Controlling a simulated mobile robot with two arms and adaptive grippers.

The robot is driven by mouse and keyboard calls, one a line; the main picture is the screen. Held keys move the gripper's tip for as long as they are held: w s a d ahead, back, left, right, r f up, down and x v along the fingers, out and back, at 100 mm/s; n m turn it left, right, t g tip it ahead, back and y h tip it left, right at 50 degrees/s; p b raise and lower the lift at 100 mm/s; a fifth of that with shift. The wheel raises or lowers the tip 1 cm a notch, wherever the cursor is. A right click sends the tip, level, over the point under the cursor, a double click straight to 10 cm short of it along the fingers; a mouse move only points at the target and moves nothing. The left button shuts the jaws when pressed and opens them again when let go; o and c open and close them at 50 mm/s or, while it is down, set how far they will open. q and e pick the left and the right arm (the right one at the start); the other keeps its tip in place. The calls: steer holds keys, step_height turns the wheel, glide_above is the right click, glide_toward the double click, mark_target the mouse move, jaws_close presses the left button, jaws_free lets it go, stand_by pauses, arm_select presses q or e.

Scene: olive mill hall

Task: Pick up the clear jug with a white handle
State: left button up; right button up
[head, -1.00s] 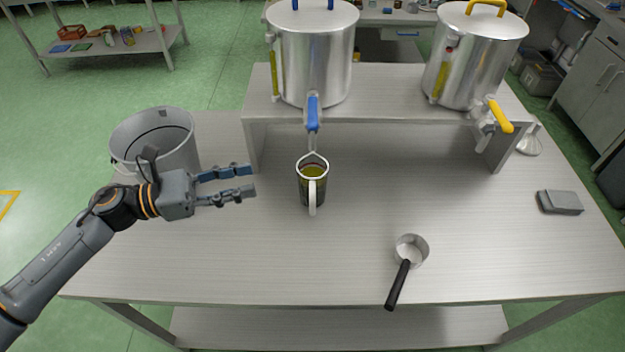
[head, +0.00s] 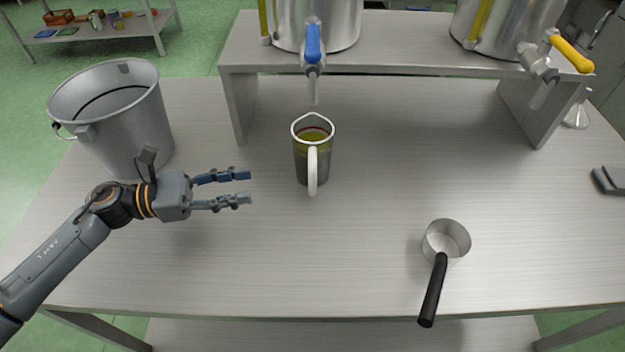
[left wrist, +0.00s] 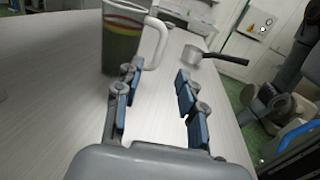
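The clear jug with a white handle (head: 302,166) stands upright on the table, below the blue-handled tap. It holds greenish-yellow liquid, and its white handle faces the front of the table. My left gripper (head: 250,187) is open and empty, a short way left of the jug and apart from it. In the left wrist view the jug (left wrist: 123,40) shows at the upper left, its handle to the right, beyond the open fingers (left wrist: 155,80).
A metal bucket (head: 145,110) stands behind my left arm. A small saucepan with a black handle (head: 433,285) lies front right. Behind, a raised shelf (head: 400,62) carries two steel tanks with blue and yellow taps.

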arm_select(q)
steer(key=shift+f, duration=0.8)
steer(key=p, duration=0.2)
glide_toward(313, 193)
steer(key=d, duration=0.1)
steer(key=w+d+r, duration=0.1)
steer(key=d+r, duration=0.1)
steer(key=shift+w+d+r, duration=0.25)
steer(key=shift+w, duration=0.15)
steer(key=shift+w+d+f, duration=0.1)
steer(key=shift+d, duration=0.5)
steer(key=shift+d+p, duration=0.25)
steer(key=shift+p, duration=0.2)
steer(key=d, duration=0.1)
steer(key=d+p, duration=0.2)
steer(key=shift+w+d+r, duration=0.25)
steer(key=shift+d+r, duration=0.1)
steer(key=shift+w+d+f, duration=0.15)
steer(key=shift+d, duration=0.35)
steer(key=shift+a, duration=0.1)
jaws_close()
arm_select(e)
step_height(313, 193, up, 4)
steer(key=shift+f, duration=0.15)
